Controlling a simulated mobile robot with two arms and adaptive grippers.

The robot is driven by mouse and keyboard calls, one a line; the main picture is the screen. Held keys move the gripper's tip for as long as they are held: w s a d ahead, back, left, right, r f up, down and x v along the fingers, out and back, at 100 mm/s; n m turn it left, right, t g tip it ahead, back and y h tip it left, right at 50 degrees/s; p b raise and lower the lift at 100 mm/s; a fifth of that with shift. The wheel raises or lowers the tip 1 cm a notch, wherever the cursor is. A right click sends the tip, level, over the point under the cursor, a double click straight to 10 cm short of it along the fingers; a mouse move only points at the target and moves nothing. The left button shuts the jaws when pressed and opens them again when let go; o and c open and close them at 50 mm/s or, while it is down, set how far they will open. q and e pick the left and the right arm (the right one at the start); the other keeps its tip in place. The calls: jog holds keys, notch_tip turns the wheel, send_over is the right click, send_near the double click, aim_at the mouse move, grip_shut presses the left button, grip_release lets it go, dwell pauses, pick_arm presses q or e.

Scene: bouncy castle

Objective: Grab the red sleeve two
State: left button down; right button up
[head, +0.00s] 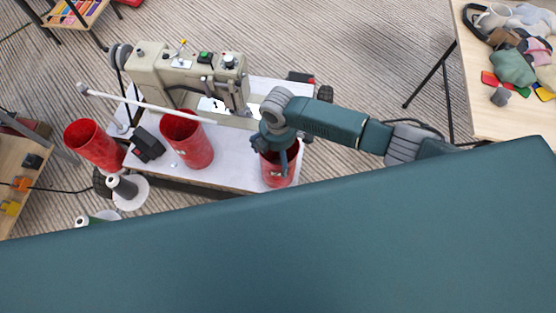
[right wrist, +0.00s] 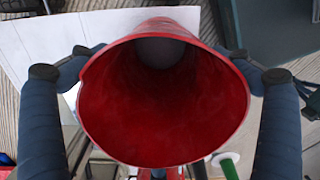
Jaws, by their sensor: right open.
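Three red sleeves, open-topped tubes, show in the head view: a left one (head: 95,146) tilted at the table's left end, a middle one (head: 187,141) on the white table, and a right one (head: 279,170) at the table's front right. No number shows on them. My right gripper (head: 277,147) is over the right sleeve and partly hides it. In the right wrist view this red sleeve (right wrist: 163,105) has its wide mouth toward the camera, between the spread fingers of my right gripper (right wrist: 160,75). The fingers are open on either side of it. My left gripper is out of view.
A beige sewing machine (head: 190,72) stands behind the sleeves on the white table (head: 228,160). A white rod (head: 140,103) crosses above the table's left part. A thread cone (head: 122,187) stands at the front left. A wooden table (head: 480,115) with fabric pieces is at right.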

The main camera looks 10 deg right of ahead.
jog(key=shift+f, duration=0.45)
jog(key=c, duration=0.9)
jog(key=shift+r, duration=0.1)
